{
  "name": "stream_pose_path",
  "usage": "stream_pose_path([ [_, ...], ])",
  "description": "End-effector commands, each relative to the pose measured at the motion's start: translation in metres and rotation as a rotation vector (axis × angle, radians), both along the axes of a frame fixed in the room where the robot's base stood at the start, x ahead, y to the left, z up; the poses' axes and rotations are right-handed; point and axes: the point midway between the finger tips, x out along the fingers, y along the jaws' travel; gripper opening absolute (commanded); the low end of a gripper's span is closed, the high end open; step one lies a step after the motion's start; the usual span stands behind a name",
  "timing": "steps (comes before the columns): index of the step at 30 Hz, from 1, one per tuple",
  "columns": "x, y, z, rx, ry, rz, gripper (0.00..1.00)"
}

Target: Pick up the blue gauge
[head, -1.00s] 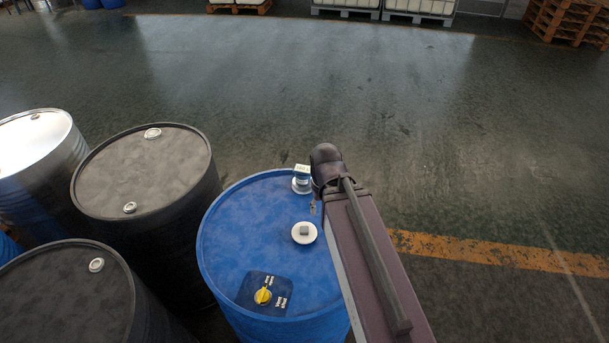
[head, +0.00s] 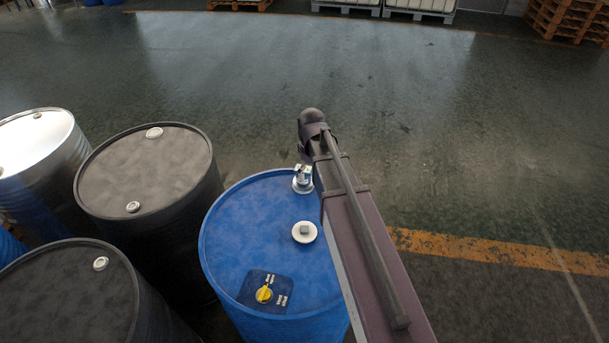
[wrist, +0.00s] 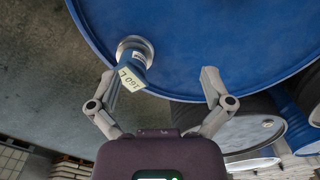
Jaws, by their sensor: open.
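The blue gauge (wrist: 133,75) stands on a round silver fitting near the rim of the blue drum (wrist: 200,40); its pale label face reads "160 L" in the wrist view. In the head view the gauge (head: 302,178) is small and partly covered at the far edge of the drum lid (head: 250,225). My gripper (wrist: 158,78) is open and empty. In the wrist view the gauge's label end shows between the fingertips, closer to the left finger, with a visible gap. In the head view my fingers are mostly hidden behind my arm.
Black drums (head: 150,170) and a silver drum (head: 35,145) stand to the left. The floor beyond is open; pallets (head: 570,20) stand far back.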

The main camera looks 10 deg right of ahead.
Motion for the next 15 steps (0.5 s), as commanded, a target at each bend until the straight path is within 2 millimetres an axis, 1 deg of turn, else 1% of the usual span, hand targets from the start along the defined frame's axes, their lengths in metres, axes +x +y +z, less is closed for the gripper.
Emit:
stream_pose_path([
  [1, 0.023, 0.000, 0.005, 0.000, 0.000, 0.058, 1.00],
  [6, 0.067, -0.001, 0.011, 0.000, 0.000, 0.264, 1.00],
  [10, 0.091, -0.002, 0.015, 0.000, 0.000, 0.386, 1.00],
  [12, 0.100, -0.002, 0.016, 0.000, 0.000, 0.433, 1.00],
  [15, 0.108, -0.002, 0.017, 0.000, 0.000, 0.479, 1.00],
])
